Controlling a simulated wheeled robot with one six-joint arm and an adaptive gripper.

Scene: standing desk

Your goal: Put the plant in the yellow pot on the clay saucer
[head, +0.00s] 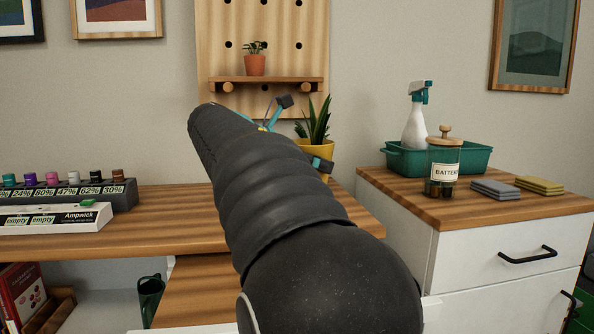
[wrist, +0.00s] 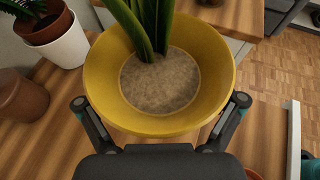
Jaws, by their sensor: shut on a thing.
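The plant in the yellow pot (wrist: 102,85) has long green leaves and pale soil, and fills the middle of the wrist view. In the head view the yellow pot (head: 318,148) shows past my arm, above the desk, its lower part partly hidden. My gripper (wrist: 160,104) has one finger on each side of the pot and is shut on it. In the head view my gripper (head: 303,132) is partly hidden by my arm. I cannot make out the clay saucer for certain; only an orange-brown edge (wrist: 252,174) shows at the bottom of the wrist view.
A brown pot (wrist: 22,98) and a white pot (wrist: 68,45) stand left in the wrist view. A small potted plant (head: 255,62) sits on a pegboard shelf. A marker rack (head: 125,198) is left on the desk; a glass jar (head: 444,165) and green tray (head: 480,158) are right.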

